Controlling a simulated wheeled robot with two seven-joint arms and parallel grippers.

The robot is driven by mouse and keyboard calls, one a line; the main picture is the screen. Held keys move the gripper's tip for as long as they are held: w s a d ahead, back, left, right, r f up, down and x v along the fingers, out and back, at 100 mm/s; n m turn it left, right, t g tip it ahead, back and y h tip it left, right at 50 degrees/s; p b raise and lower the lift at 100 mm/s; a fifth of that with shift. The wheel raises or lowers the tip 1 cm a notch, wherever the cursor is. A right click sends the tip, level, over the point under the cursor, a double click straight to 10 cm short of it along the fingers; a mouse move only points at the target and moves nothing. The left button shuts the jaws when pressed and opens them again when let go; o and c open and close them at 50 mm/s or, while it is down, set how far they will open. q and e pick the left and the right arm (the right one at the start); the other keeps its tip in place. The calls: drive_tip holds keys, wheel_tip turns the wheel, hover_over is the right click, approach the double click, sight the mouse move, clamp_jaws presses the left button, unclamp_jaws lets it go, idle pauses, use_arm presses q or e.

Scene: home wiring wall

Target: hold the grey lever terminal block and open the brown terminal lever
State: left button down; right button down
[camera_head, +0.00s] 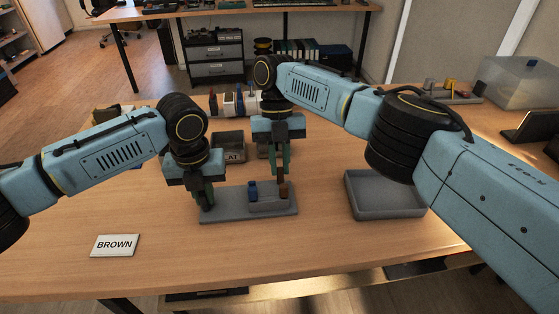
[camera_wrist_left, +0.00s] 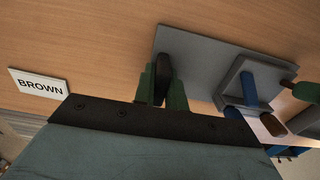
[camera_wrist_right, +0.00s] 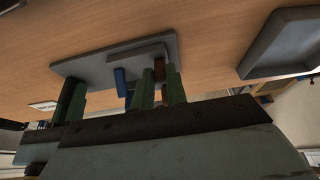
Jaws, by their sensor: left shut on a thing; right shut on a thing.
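The grey terminal block (camera_head: 266,206) sits on a flat grey base plate (camera_head: 225,213) on the table. A blue lever (camera_head: 253,190) stands at the block's left; it also shows in the left wrist view (camera_wrist_left: 249,91). The brown lever (camera_head: 284,190) stands at its right end. My left gripper (camera_head: 204,202) is shut on a dark upright post (camera_wrist_left: 164,70) at the plate's left end. My right gripper (camera_head: 283,178) is shut on the brown lever, which shows between its green fingers in the right wrist view (camera_wrist_right: 160,68). The fingers partly hide the lever, so its exact angle is unclear.
A white card reading BROWN (camera_head: 114,245) lies at the front left. An empty grey tray (camera_head: 384,211) stands right of the plate. Small dark bins (camera_head: 229,147) and several coloured parts (camera_head: 239,103) stand behind. The table front is mostly clear.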

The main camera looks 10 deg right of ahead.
drive_tip(key=shift+d, duration=0.1)
drive_tip(key=c, duration=1.4)
unclamp_jaws()
wheel_tip(320, 180, up, 10)
use_arm(q)
drive_tip(key=c, duration=1.4)
unclamp_jaws()
drive_tip(key=shift+o, duration=0.2)
